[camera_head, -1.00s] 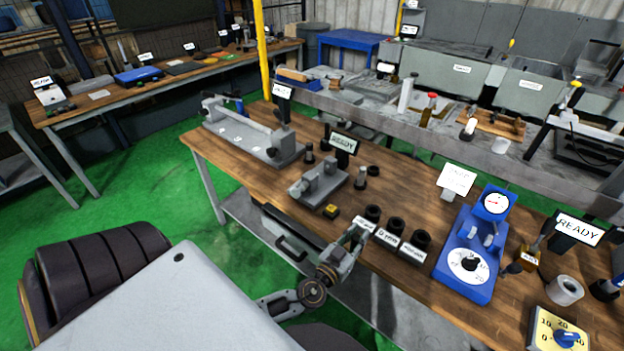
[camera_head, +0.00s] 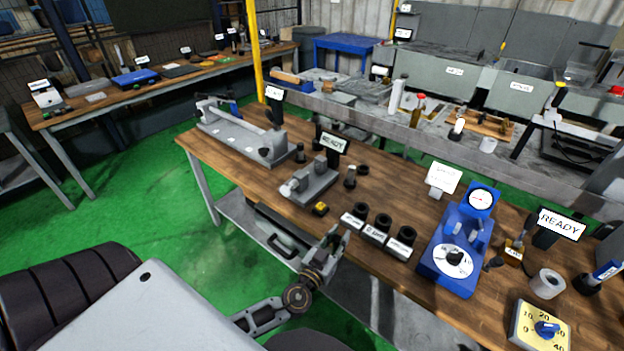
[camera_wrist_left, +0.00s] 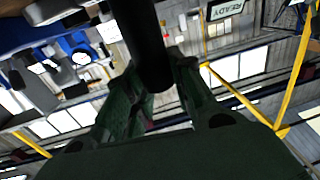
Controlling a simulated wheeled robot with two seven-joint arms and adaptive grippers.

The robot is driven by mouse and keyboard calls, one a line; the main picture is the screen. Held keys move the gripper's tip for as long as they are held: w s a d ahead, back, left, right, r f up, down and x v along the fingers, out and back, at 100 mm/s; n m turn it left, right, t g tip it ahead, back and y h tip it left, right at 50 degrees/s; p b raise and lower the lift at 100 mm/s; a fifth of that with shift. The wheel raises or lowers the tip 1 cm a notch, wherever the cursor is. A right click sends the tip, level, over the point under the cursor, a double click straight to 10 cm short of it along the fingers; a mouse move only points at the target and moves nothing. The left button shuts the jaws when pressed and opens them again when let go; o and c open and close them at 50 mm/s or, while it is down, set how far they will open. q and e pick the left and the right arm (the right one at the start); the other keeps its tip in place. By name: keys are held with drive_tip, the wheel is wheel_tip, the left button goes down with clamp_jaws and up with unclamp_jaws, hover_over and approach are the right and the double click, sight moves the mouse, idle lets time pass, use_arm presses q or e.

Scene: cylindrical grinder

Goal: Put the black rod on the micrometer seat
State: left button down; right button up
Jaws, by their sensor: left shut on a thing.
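The black rod (camera_wrist_left: 152,48) shows upright and dark between the two fingers of my left gripper (camera_wrist_left: 163,80) in the left wrist view. The gripper is shut on it. In the head view my left gripper (camera_head: 338,242) is at the front edge of the wooden bench, just left of the labelled black cups; the rod is not clear there. The grey fixture (camera_head: 318,186), which looks like the micrometer seat, stands on the bench behind and left of the gripper, with a READY sign (camera_head: 333,142) behind it. The gripper is apart from it. My right gripper is not in view.
Several black cups (camera_head: 382,222) with white labels stand near the bench's front edge. A small yellow block (camera_head: 320,209) lies before the grey fixture. A blue dial gauge (camera_head: 454,262) stands to the right. A long grey fixture (camera_head: 240,138) stands at the left.

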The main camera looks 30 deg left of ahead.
use_arm(q)
drive_tip(key=shift+d+r, duration=0.2)
drive_tip(key=shift+r, duration=0.1)
drive_tip(key=shift+w+a+r, duration=0.1)
drive_tip(key=shift+w+r, duration=0.1)
drive_tip(key=shift+w, duration=0.1)
drive_tip(key=shift+w+a+r, duration=0.1)
drive_tip(key=shift+w+r, duration=0.15)
drive_tip(key=shift+w, duration=0.05)
drive_tip(key=w+a+r+n+y+b, duration=0.2)
drive_tip(key=w+a+r+y, duration=0.1)
drive_tip(key=w+r, duration=0.9)
drive_tip(key=w+a+r+n+g+y, duration=0.1)
drive_tip(key=w+a+r+n+y, duration=0.15)
drive_tip(key=a+r, duration=0.5)
drive_tip(key=w+a+f+n+g+y, duration=0.1)
drive_tip(key=w+a+f+n+y, duration=0.1)
drive_tip(key=a+f, duration=0.8)
wheel_tip(320, 180, down, 3)
drive_tip(key=shift+w+f+g+y+b, duration=0.1)
drive_tip(key=shift+w+g+y+b, duration=0.3)
drive_tip(key=shift+w+y, duration=0.45)
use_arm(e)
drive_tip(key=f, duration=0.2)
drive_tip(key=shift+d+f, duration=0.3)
